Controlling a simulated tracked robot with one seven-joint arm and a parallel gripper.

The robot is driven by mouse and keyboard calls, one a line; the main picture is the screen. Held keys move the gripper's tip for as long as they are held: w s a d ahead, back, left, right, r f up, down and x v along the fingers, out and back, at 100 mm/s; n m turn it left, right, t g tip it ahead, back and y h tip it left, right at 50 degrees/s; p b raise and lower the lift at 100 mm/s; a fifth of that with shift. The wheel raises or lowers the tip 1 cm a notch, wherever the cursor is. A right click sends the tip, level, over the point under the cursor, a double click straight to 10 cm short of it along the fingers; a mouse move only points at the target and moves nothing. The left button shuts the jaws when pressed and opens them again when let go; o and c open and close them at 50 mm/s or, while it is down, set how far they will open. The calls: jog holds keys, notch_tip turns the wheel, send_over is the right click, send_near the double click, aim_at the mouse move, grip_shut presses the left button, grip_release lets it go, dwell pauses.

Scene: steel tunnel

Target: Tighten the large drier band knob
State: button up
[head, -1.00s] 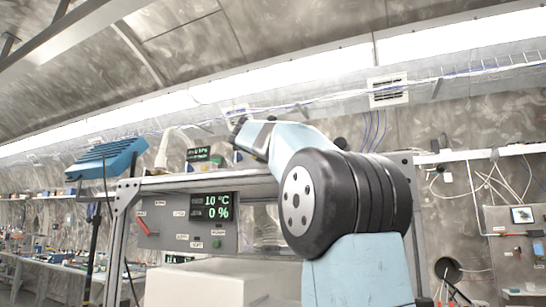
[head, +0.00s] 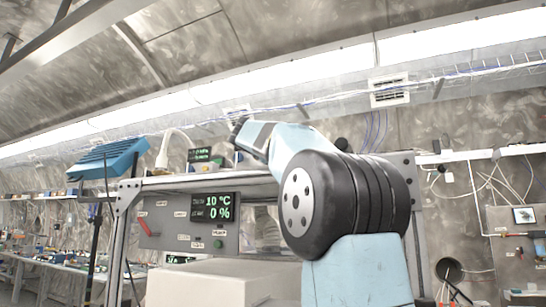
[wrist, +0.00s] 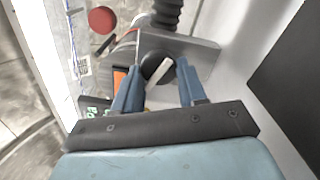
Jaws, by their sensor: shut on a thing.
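In the wrist view a round black knob (wrist: 151,66) with a pale bar across its face sits at a grey metal bracket (wrist: 195,47). I take it for the large drier band knob. My gripper (wrist: 158,67) has its two blue fingers on either side of the knob and bar, shut on it. How deep the fingertips reach is hard to tell. In the head view my arm's far end rises behind the black wheel-like joint; the fingers and knob are hidden there.
A red round knob (wrist: 102,19) and a black corrugated hose (wrist: 167,13) lie close beyond the bracket. In the head view a grey panel (head: 165,228) has a display reading 10 °C and 0 %. A white box (head: 205,287) stands below it.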

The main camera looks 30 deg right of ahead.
jog(key=m, duration=0.4)
jog(key=shift+d+m, duration=0.15)
jog(key=shift+m, duration=2.65)
jog(key=o, duration=0.8)
jog(key=shift+o, duration=1.3)
jog(key=shift+r, duration=0.1)
